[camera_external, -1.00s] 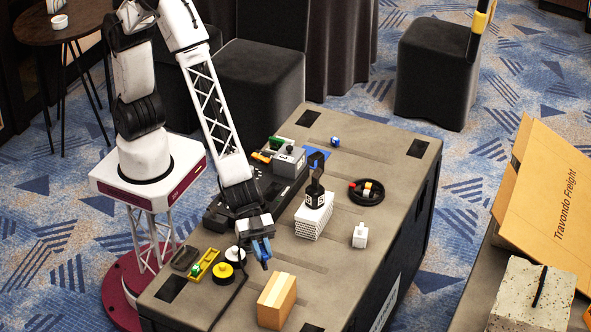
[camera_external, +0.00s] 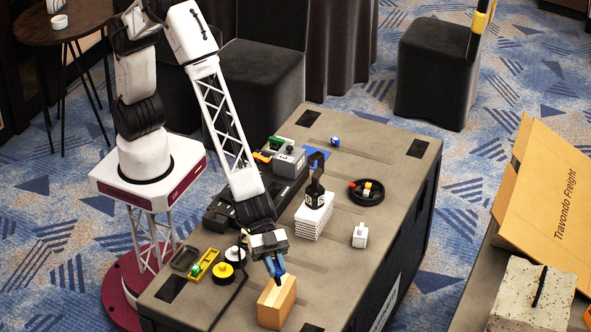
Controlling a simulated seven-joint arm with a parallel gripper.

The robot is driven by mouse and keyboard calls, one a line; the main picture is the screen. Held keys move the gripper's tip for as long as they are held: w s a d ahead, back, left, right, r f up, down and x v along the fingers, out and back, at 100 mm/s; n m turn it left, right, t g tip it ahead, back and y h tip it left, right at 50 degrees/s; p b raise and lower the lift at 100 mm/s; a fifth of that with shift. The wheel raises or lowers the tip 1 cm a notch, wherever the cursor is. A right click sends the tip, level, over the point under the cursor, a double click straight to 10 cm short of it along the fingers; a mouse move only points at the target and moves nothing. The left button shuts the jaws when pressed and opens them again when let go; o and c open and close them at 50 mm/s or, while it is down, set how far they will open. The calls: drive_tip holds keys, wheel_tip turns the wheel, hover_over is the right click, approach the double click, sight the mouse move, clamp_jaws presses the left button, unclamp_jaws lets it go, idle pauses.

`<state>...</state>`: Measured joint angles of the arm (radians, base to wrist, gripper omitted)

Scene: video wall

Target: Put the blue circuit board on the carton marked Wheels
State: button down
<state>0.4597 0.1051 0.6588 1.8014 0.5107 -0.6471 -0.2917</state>
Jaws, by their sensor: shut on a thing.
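The tan carton (camera_external: 271,309) with a pale strip of tape stands at the front of the grey case top (camera_external: 190,313). No marking on it can be read from here. My gripper (camera_external: 277,276) points down at the back upper edge of the carton. It is shut on a small blue piece, taken to be the blue circuit board (camera_external: 273,265), partly hidden by the fingers. The fingertips overlap the carton's top in the picture. I cannot tell whether the piece touches it.
Yellow and black reels (camera_external: 223,272) and a yellow tray (camera_external: 203,264) lie left of the carton. A small white block (camera_external: 360,236) and a round black dish (camera_external: 366,194) are to the right. The surface right of the carton is clear.

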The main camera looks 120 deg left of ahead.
drive_tip(key=shift+f, duration=1.65)
drive_tip(key=shift+f, duration=0.1)
drive_tip(key=c, duration=1.1)
unclamp_jaws()
drive_tip(key=v, duration=1.2)
